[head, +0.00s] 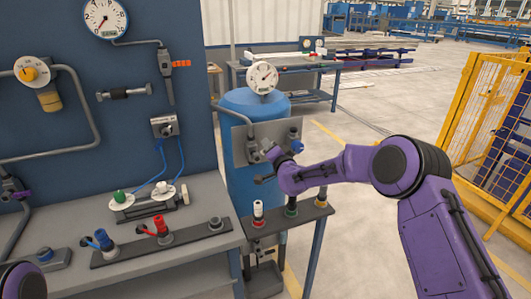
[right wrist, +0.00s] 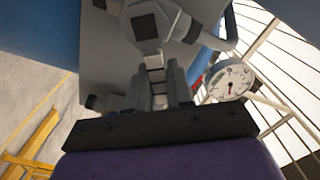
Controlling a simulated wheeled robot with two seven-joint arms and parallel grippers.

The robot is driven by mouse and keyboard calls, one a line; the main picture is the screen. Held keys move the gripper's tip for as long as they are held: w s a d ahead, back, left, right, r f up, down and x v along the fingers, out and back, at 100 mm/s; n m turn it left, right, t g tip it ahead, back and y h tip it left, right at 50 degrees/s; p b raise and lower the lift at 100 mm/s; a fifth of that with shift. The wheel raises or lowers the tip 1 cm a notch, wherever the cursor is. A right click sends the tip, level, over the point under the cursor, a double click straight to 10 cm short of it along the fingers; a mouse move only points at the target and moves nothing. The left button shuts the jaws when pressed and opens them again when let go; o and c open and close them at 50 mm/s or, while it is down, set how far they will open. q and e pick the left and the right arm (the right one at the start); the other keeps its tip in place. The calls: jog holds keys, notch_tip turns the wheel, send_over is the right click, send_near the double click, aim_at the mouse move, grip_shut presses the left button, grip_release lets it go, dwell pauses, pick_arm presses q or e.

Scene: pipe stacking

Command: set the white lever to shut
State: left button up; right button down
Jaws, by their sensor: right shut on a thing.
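A grey plate (head: 240,150) with pipe fittings stands in front of a blue tank (head: 240,190). My right gripper (head: 269,151) is at this plate, and my purple wrist covers part of it. In the right wrist view my right gripper (right wrist: 157,92) is shut on a narrow pale piece, which looks like the white lever (right wrist: 156,76). The lever runs from between the fingers toward a grey valve body (right wrist: 150,25). In the head view the lever is hidden or too small to make out. I cannot tell its setting. My left gripper is out of view.
A narrow shelf (head: 275,225) with coloured fittings stands below my wrist. The workbench (head: 200,185) is at left, a yellow fence (head: 480,120) at right.

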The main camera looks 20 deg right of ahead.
jog(key=shift+d+f+m+b, duration=0.15)
jog(key=shift+f+m+b, duration=0.4)
jog(key=shift+m+b, duration=0.55)
jog(key=shift+d+f+m+b, duration=0.2)
jog(key=shift+f+m+b, duration=0.3)
jog(key=shift+m+b, duration=0.55)
jog(key=shift+d+f+m+b, duration=0.15)
jog(key=shift+f+m+b, duration=0.4)
jog(key=shift+m+b, duration=0.5)
jog(key=c, duration=1.1)
grip_release()
jog(key=s+b, duration=0.1)
jog(key=s, duration=0.9)
jog(key=shift+s+d+b, duration=0.15)
jog(key=shift+s+b, duration=0.15)
jog(key=shift+b, duration=0.05)
